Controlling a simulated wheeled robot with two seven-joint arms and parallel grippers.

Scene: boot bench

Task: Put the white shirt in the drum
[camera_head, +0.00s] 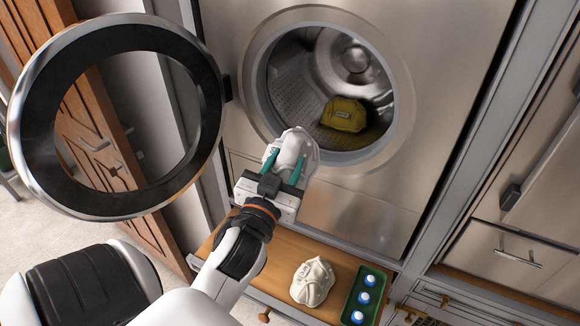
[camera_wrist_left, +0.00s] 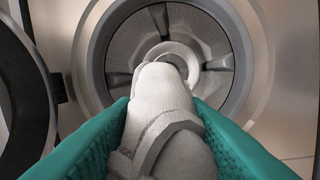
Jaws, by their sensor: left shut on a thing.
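My left gripper (camera_head: 284,168) is shut on a white shirt (camera_head: 292,146), a bunched white cloth, and holds it in front of the lower left rim of the drum opening. The shirt also shows between the teal fingers in the left wrist view (camera_wrist_left: 163,110), with the drum behind it. The drum (camera_head: 300,75) is open and holds a folded yellow shirt (camera_head: 344,115) at its bottom. Another folded off-white cloth (camera_head: 312,282) lies on the wooden bench below. My right gripper is not in view.
The round washer door (camera_head: 38,150) stands swung open to the left. A green tray (camera_head: 364,296) with several blue-and-white capped items sits at the right of the wooden bench (camera_head: 265,262). A steel cabinet front with handles is at the right.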

